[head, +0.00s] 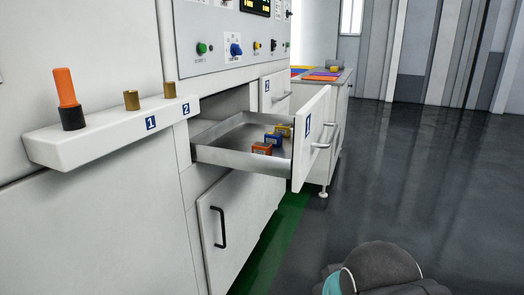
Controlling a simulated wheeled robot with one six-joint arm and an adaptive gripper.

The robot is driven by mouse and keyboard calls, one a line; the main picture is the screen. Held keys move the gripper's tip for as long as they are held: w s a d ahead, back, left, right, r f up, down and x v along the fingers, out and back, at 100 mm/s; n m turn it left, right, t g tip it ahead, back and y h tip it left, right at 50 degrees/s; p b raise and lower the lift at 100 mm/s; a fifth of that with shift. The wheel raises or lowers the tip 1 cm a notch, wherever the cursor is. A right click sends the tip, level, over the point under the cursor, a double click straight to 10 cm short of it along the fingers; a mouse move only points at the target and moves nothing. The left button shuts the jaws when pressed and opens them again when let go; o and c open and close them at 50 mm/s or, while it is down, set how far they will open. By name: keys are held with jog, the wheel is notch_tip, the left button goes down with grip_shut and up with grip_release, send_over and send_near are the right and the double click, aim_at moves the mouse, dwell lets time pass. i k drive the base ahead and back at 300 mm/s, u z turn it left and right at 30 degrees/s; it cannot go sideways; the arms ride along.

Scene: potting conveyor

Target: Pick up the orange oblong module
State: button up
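A small orange module (262,148) sits in the open drawer (224,155), near the drawer's front panel. A blue module (273,138) and a yellow module (284,130) stand in a row behind it. The modules are small in the picture, and their exact shapes are hard to tell. My gripper is not in view. Only a rounded grey and teal part of my arm (378,268) shows at the bottom right, well below and to the right of the drawer.
The drawer's front panel (310,140) juts into the aisle. A white ledge (100,137) on the left holds an upright orange handle (65,87) in a black base and two brass pegs. A side table (345,80) with coloured areas stands beyond. The dark floor (430,190) at right is clear.

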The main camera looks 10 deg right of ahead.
aim_at(264, 148)
jog(key=z, duration=1.35)
jog(key=k, duration=1.05)
jog(key=u, duration=1.55)
jog(key=i, duration=0.5)
jog(key=z, duration=0.05)
